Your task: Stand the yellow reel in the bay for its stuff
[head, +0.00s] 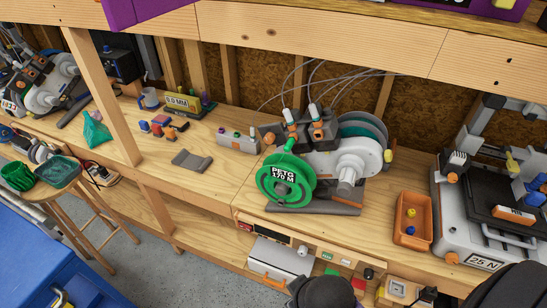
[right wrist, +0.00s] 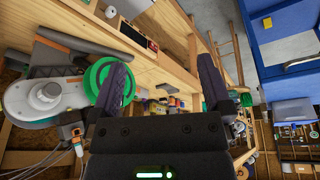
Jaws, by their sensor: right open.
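I see no yellow reel in either view. A green reel (head: 286,181) labelled "PETG 170 M" stands upright at the front of a grey and white spool machine (head: 358,160) on the bench. Darker green reels (head: 362,128) sit at the back of that machine. I cannot tell which bay is for the yellow reel. In the right wrist view my right gripper (right wrist: 162,66) is open, with nothing between its fingers. The green reel (right wrist: 98,80) shows there behind the left-hand finger, partly hidden. My left gripper is not in view.
An orange bin (head: 412,222) with small yellow and blue pieces stands right of the machine. A printer (head: 487,215) stands farther right. Left are a grey box (head: 238,139), small blocks and a wooden post (head: 103,95). A stool (head: 66,175) stands at far left. Bare bench lies left of the green reel.

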